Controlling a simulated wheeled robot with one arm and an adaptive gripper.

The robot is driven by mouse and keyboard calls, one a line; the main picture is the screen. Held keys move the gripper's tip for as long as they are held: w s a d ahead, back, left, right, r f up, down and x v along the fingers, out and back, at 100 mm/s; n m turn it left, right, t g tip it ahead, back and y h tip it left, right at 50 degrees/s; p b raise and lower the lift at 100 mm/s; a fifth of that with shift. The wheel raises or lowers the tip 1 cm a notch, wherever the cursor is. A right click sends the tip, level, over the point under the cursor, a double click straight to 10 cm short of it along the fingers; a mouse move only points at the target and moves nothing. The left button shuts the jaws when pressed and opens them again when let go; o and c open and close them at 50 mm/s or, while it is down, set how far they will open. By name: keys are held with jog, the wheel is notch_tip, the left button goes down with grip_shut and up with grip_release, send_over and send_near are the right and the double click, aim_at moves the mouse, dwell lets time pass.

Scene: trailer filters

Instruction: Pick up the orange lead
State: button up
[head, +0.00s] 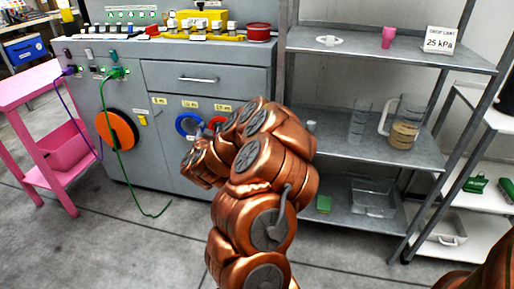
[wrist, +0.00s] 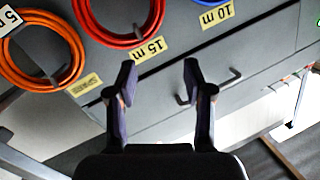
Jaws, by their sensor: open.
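The orange lead (wrist: 30,80) is a coiled ring at the upper left of the wrist view, against the grey cabinet front. A yellow label, too small to read, is beside it. My gripper (wrist: 158,80) is open and empty, its fingertips over bare grey panel to the right of the orange coil and apart from it. A red coil (wrist: 116,40) hangs just above the fingers by a "15 m" label. In the head view my copper arm covers that part of the cabinet, and I cannot make out the orange coil or my fingertips.
A blue coil (head: 183,126) hangs left of my arm on the cabinet (head: 180,85). Grey shelving (head: 340,150) stands close on the right.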

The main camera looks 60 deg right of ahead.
jog(key=s+d+f+m+g+h+b, duration=0.2)
jog(key=s+d+f+m+g+h, duration=0.15)
jog(key=s+d+f, duration=0.35)
jog(key=shift+n+g, duration=0.35)
jog(key=shift+s+r+b+x, duration=0.2)
jog(key=shift+b+x, duration=0.35)
jog(key=shift+x, duration=0.7)
jog(key=shift+s+r+b+x, duration=0.1)
jog(key=shift+r+b+x, duration=0.15)
jog(key=shift+b+x, duration=0.7)
jog(key=shift+s+r+b+x, duration=0.1)
jog(key=shift+r+b+x, duration=0.15)
jog(key=shift+x, duration=1.35)
jog(key=shift+c, duration=0.4)
grip_shut()
